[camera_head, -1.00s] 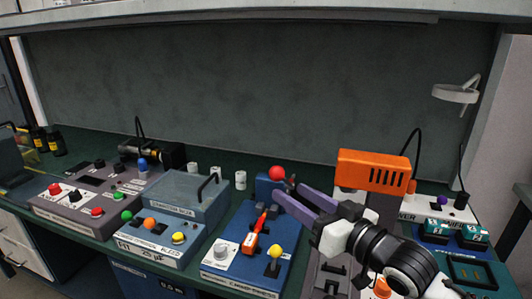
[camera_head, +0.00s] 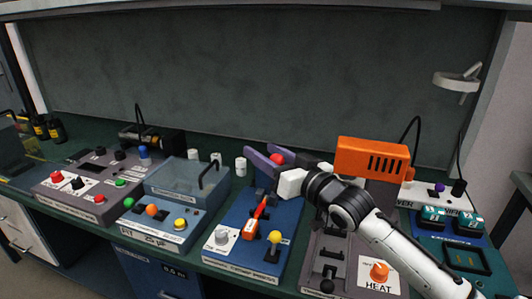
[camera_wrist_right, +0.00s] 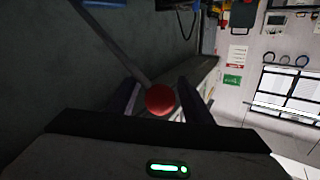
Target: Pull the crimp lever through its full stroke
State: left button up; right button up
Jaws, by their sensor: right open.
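The crimp lever's red ball knob (camera_head: 277,160) shows in the head view above the back of the blue crimp press (camera_head: 224,265). My right gripper (camera_head: 262,155) is open, with its two purple fingers on either side of the knob. In the right wrist view the red knob (camera_wrist_right: 160,99) sits between the two open fingers, at the end of a grey rod (camera_wrist_right: 122,48). I cannot tell whether a finger touches it. A red and orange tool (camera_head: 256,217) lies on the press. My left gripper is not in view.
An orange heat unit (camera_head: 372,160) stands just right of my right arm, over a grey base with an orange knob (camera_head: 379,271). A blue box with a clear lid (camera_head: 178,180) is left of the press. White cylinders (camera_head: 240,167) stand behind.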

grip_shut()
jog(key=shift+f, duration=0.15)
